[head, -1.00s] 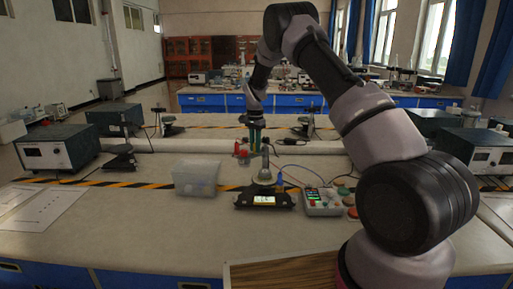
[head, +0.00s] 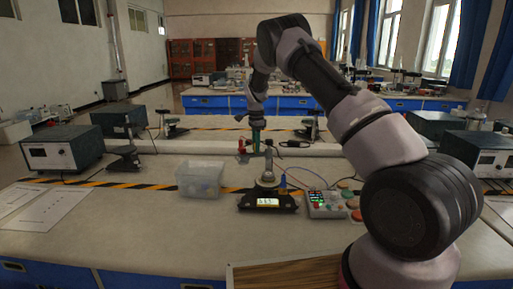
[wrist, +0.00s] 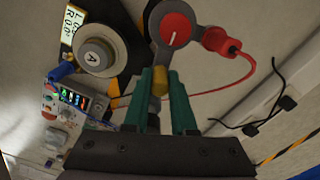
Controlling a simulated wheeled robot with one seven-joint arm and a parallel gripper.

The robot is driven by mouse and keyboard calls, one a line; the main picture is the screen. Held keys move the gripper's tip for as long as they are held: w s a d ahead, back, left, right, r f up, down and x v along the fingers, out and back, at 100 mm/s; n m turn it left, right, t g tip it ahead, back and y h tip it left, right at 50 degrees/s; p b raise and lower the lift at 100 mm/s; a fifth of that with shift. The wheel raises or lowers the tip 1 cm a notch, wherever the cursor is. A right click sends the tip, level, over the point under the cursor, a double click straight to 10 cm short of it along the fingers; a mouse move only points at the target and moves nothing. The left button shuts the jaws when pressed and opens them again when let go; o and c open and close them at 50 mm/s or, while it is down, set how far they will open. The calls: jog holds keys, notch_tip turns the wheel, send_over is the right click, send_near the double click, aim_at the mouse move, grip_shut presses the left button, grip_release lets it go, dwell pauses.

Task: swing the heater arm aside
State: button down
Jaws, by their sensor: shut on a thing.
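The heater arm (wrist: 157,48) is a short grey bar in the wrist view, running from a round grey hub with a red dial (wrist: 177,27) to a yellow knob (wrist: 160,82). My gripper (wrist: 162,100) has green fingers and is shut on the yellow knob. A grey round weight-like piece marked A (wrist: 95,58) sits on a black scale (head: 267,202) with a lit display. In the wrist view, the arm's bar lies beside the A piece, apart from it. In the head view, my gripper (head: 256,140) is behind the scale, and the knob is too small to make out.
A red plug (wrist: 220,40) with a red cable joins the hub's side. A control box (head: 325,203) with coloured buttons stands right of the scale, with a blue cable. A clear bin (head: 200,180) stands left.

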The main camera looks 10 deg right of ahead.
jog(key=shift+w+r, duration=0.1)
jog(key=shift+w, duration=0.05)
dwell(0.5)
jog(key=c, duration=0.7)
grip_release()
notch_tip(320, 180, up, 11)
jog(key=shift+f, duration=0.15)
